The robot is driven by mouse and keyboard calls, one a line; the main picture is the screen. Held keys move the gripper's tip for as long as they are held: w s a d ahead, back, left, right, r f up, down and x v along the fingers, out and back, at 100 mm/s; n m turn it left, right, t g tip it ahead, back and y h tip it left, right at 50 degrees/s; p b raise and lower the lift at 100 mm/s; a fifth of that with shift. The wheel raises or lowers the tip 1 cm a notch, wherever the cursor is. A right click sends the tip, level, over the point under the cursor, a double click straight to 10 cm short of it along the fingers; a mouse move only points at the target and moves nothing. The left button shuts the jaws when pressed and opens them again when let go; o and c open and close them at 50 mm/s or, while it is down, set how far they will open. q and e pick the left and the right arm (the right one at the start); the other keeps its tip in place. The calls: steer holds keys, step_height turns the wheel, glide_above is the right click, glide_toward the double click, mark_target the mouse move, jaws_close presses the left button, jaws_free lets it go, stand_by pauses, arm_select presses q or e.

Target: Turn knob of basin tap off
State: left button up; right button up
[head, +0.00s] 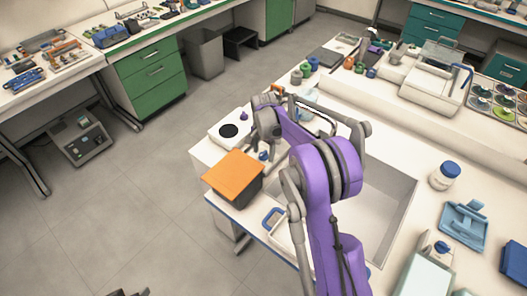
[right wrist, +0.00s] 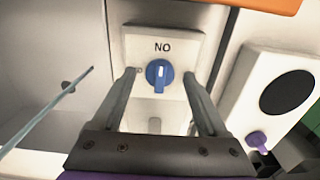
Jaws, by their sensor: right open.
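The tap knob (right wrist: 159,75) is blue and round with a pale pointer mark, on a white plate (right wrist: 185,45). In the head view a small blue knob (head: 263,155) shows beside the orange-topped box. My right gripper (right wrist: 161,74) is open, with one finger on each side of the knob; contact cannot be told. The basin (head: 390,190) is a white sink right of my purple arm. A dark piece at the bottom edge (head: 130,293) may be my left gripper.
The orange-topped box (head: 234,172) stands close left of the knob at the bench edge. A white device with a black disc (right wrist: 287,85) and purple knob is nearby. A thin blue rod (right wrist: 45,110) crosses the left of the wrist view.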

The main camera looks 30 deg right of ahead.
jaws_close()
stand_by(0.3)
steer(key=shift+n, duration=0.3)
steer(key=n+b, duration=0.1)
steer(key=n, duration=0.2)
steer(key=shift+n, duration=0.3)
steer(key=n+b, duration=0.1)
steer(key=n, duration=0.3)
steer(key=shift+n, duration=0.3)
steer(key=n+b, duration=0.1)
steer(key=n, duration=0.8)
